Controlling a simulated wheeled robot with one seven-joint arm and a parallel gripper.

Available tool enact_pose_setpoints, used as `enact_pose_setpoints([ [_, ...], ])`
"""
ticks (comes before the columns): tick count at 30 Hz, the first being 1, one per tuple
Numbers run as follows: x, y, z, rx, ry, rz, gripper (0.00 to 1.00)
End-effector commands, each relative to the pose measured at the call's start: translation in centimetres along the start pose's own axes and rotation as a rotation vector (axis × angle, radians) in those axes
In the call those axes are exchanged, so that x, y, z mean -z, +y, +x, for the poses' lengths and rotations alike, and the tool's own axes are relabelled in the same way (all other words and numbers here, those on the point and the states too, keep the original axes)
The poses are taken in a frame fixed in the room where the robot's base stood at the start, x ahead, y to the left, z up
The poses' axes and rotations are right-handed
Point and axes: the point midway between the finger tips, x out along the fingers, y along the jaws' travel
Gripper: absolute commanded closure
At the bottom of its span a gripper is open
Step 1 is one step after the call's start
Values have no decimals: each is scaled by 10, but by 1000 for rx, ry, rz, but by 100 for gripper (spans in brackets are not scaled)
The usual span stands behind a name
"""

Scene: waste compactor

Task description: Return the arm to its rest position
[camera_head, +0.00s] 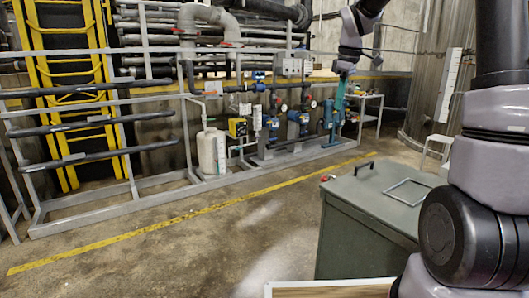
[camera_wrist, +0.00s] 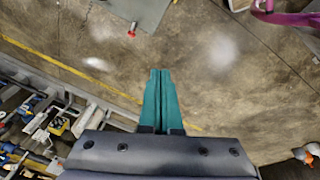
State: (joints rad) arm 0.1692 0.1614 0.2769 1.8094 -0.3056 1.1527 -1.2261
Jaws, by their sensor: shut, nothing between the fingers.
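My gripper (camera_head: 334,141) hangs in the upper middle of the head view, with its teal fingers pointing down. The arm reaches it from the upper right. In the wrist view the two teal fingers of my gripper (camera_wrist: 160,73) lie side by side with no gap. They are shut and empty, with concrete floor behind their tips. In the head view the fingers overlap the blue pumps and pipework behind; I cannot tell the distance between them.
A grey-green cabinet (camera_head: 350,239) with a black handle stands at the lower right. The pipe rack (camera_head: 165,184) with its white tank (camera_head: 209,152) runs along the wall by a yellow ladder (camera_head: 37,60). The floor (camera_head: 190,248) in front is clear.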

Motion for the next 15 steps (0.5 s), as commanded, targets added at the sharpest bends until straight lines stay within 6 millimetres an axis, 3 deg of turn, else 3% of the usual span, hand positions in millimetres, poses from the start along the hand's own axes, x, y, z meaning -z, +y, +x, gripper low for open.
enact_pose_setpoints([
  [1,-7,-13,-16,-24,10,67,100],
  [6,-34,-56,-53,-85,65,330,100],
  [15,-88,-132,-93,-129,229,805,100],
])
